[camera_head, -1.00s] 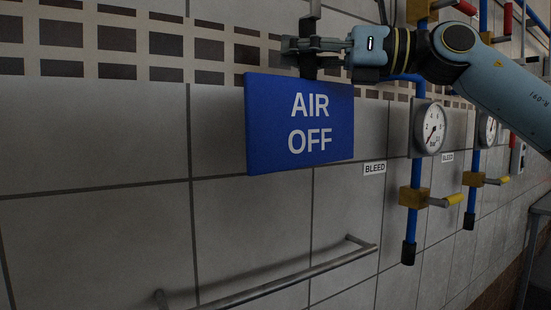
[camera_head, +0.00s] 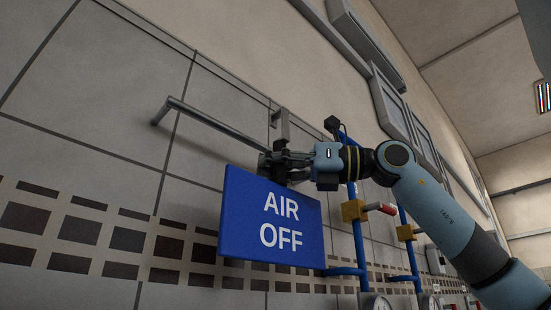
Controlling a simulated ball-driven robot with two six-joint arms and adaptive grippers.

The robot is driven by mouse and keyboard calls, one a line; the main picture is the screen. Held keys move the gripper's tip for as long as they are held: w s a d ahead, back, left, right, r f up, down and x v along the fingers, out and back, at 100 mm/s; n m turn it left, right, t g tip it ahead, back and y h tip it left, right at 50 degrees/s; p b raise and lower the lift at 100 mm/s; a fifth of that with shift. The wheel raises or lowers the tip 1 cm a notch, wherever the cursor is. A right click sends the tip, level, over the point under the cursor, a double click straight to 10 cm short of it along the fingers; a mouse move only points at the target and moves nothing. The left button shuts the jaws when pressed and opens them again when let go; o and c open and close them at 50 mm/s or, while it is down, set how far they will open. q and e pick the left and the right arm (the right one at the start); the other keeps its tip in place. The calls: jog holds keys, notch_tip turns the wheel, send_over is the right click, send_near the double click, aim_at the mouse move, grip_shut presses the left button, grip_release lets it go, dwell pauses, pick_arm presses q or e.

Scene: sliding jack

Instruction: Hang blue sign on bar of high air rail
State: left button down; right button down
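The blue sign (camera_head: 271,221) reads "AIR OFF" and hangs, slightly tilted in the picture, under my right gripper (camera_head: 272,163). The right gripper is shut at the sign's top edge and holds it by its upper part, which the fingers mostly hide. A grey upright piece (camera_head: 281,124) shows just above the fingers; I cannot tell if it is the sign's hook or a rail bracket. The high rail's metal bar (camera_head: 215,124) stands off the wall and runs to just behind the gripper. The sign's face is below the bar. Contact with the bar cannot be told. My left gripper is not in view.
Blue pipes (camera_head: 358,238) with a brass valve (camera_head: 353,210) and red handle (camera_head: 380,208) stand right of the sign, below my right arm. Gauges show at the lower edge. The tiled wall (camera_head: 90,75) left of the rail is clear.

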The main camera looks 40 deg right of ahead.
jog(key=w+f+p, duration=0.2)
jog(key=w+f, duration=0.1)
jog(key=w, duration=0.3)
jog(key=shift+w+a, duration=0.25)
dwell(0.4)
jog(key=c, duration=1.4)
grip_release()
